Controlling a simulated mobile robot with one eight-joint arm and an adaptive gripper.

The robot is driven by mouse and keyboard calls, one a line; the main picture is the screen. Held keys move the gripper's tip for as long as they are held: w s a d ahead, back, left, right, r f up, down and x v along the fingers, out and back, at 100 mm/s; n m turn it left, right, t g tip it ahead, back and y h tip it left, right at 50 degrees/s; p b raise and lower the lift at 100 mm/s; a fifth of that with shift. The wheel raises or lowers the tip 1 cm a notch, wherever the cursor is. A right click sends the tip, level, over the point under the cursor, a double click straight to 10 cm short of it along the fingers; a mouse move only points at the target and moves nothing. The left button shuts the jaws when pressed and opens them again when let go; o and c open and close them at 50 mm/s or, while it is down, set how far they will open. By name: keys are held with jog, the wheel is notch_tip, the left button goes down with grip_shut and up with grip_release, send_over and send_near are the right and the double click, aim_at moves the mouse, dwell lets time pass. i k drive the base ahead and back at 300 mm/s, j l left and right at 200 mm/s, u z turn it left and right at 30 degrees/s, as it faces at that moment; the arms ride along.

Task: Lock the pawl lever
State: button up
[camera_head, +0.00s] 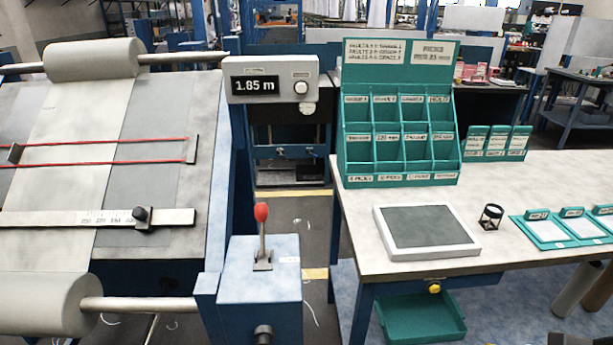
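The pawl lever is most likely the upright lever (262,232) with a red knob, seen near the middle of the head view. It rises from a dark slotted plate (263,262) on top of a blue box (260,284) beside the loom's lower roller. The lever stands nearly vertical. A small white label (289,260) lies right of the plate, its text too small to read. A dark round knob (263,334) sits on the box's front face. My gripper is not in view.
The loom bed (115,150) with its cloth rollers (48,304) fills the left. A meter box (270,80) reads 1.85 m. A table (360,195) at right bears a green pigeonhole rack (400,130), a white-framed pad (425,231) and a loupe (491,216). A floor gap separates box and table.

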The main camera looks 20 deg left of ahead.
aim_at(262, 209)
jog(key=u, duration=1.5)
